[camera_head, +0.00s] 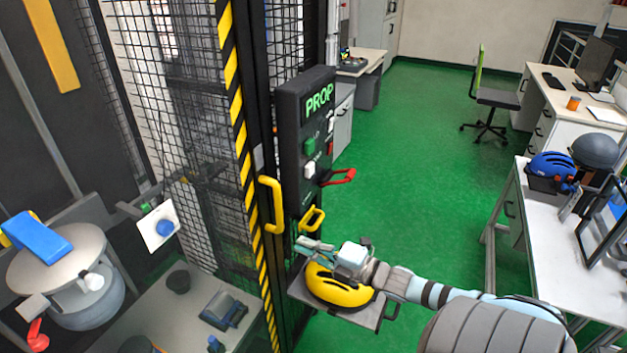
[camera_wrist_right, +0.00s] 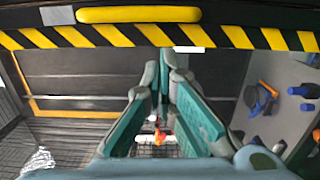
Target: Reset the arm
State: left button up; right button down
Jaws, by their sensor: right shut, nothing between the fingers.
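My right arm comes in from the lower right in the head view. Its gripper (camera_head: 308,244) hangs over the yellow helmet (camera_head: 338,288), by the cage door. The fingers are shut with nothing between them; they also show in the right wrist view (camera_wrist_right: 165,72), pointing at the striped door edge. I cannot tell whether the gripper touches anything. The helmet lies on a small grey shelf (camera_head: 352,316), partly covered by the gripper. My left gripper is not in view.
The mesh cage has a striped post (camera_head: 240,130) and a yellow handle (camera_head: 272,205) close to the gripper. A dark control box (camera_head: 300,140) with a red lever (camera_head: 340,177) stands above it. A white table (camera_head: 565,240) with helmets is at right. Green floor between is clear.

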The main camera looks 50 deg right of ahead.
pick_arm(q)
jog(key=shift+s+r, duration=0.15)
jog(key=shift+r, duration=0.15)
pick_arm(e)
jog(key=shift+v, duration=0.85)
